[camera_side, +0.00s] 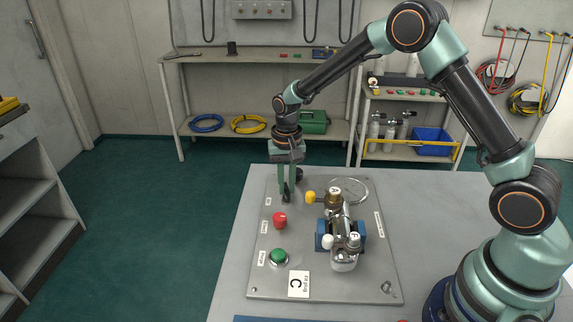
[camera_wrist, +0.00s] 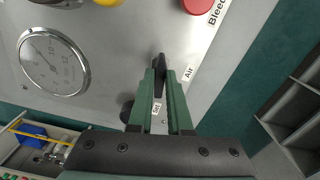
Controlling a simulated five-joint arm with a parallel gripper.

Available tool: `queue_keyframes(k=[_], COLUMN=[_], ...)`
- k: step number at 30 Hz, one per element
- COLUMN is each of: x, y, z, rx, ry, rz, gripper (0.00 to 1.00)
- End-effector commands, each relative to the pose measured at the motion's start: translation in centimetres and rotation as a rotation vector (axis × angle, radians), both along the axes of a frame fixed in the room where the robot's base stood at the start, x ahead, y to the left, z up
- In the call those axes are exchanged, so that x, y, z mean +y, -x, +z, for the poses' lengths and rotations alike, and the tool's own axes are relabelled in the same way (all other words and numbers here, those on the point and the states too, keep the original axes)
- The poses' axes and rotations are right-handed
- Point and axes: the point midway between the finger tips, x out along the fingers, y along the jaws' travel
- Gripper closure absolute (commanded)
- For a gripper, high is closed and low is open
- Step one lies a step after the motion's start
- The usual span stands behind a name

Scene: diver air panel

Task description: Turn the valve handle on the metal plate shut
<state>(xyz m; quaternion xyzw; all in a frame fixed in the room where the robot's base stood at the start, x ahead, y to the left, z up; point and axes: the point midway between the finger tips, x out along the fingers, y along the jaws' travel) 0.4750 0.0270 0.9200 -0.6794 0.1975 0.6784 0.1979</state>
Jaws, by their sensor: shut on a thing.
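The metal plate (camera_side: 262,288) lies on the grey table and carries several controls. A black valve handle (camera_side: 286,197) stands near its far left corner, and it also shows in the wrist view (camera_wrist: 160,66). My gripper (camera_side: 287,187) points down over this corner. In the wrist view, its green fingers (camera_wrist: 160,92) are closed around the black handle, with the handle's end showing beyond the tips. The handle's lower part is hidden by the fingers. Labels reading "Air" (camera_wrist: 188,73) and "Set" (camera_wrist: 156,108) are beside it.
A red knob (camera_side: 280,220) and a green button (camera_side: 278,257) stand along the plate's left side. A yellow knob (camera_side: 311,197), a round gauge (camera_wrist: 53,62) and a metal fitting on a blue block (camera_side: 325,240) are to the right. A card marked C (camera_side: 298,284) lies in front.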

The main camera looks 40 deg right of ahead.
Motion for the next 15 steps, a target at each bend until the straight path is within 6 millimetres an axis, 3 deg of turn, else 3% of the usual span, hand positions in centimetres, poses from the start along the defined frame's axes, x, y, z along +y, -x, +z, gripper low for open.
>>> queue_keyframes(k=[15], x=[-0.09], y=[-0.03], z=[0.16], rx=[-0.001], ry=[-0.001], rz=[-0.222], gripper=[1.00])
